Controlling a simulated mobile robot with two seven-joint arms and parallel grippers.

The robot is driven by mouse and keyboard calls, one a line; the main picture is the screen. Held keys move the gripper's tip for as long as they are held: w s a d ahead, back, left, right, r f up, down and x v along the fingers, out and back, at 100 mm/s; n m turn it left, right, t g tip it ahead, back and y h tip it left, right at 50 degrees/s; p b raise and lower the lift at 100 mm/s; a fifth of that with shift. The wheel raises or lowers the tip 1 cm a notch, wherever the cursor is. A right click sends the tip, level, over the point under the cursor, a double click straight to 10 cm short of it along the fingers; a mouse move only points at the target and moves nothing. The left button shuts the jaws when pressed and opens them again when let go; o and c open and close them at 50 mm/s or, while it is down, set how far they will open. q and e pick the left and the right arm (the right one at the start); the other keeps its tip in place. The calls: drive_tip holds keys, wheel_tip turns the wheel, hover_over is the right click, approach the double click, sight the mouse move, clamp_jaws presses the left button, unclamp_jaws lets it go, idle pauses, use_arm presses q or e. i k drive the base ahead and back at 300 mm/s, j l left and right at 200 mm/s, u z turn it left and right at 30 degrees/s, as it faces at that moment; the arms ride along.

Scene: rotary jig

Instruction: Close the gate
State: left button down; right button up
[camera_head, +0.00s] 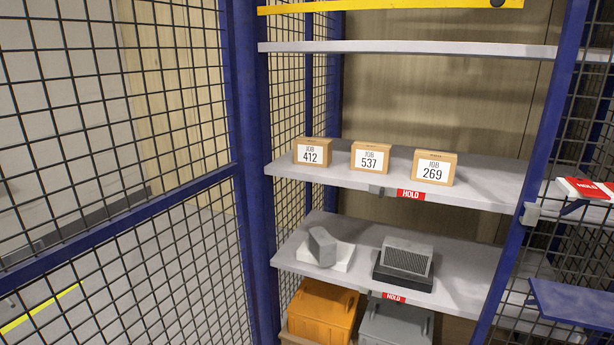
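A blue-framed black mesh panel (120,222) fills the left side and meets a thick blue upright post (255,150). A second blue-framed mesh panel stands at the right, with a slanted blue upright (535,165) at its edge. I cannot tell for certain which panel is the gate. The space between the two uprights is open, and shelves show through it. Neither of my grippers is in view.
The upper shelf (285,170) holds three cardboard boxes (371,158). The lower shelf (460,278) holds grey parts (403,259). Orange (322,311) and grey bins (395,325) stand below. A red-and-white HOLD item (585,188) and a blue ledge (572,302) are at the right.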

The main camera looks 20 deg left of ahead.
sight(18, 267)
drive_tip(key=k+j+z, duration=0.2)
drive_tip(key=k+j, duration=1.2)
drive_tip(key=j, duration=0.15)
drive_tip(key=k+j+z, duration=0.1)
drive_tip(key=j, duration=0.3)
drive_tip(key=k+j, duration=0.1)
drive_tip(key=j, duration=0.2)
drive_tip(key=k+j, duration=0.1)
drive_tip(key=j, duration=0.15)
drive_tip(key=k+j+z, duration=0.1)
drive_tip(key=j, duration=1.65)
drive_tip(key=i+j+z, duration=0.15)
drive_tip(key=j, duration=0.25)
drive_tip(key=i+j+z, duration=0.1)
drive_tip(key=j, duration=0.3)
drive_tip(key=i+j+z, duration=0.15)
drive_tip(key=j, duration=0.3)
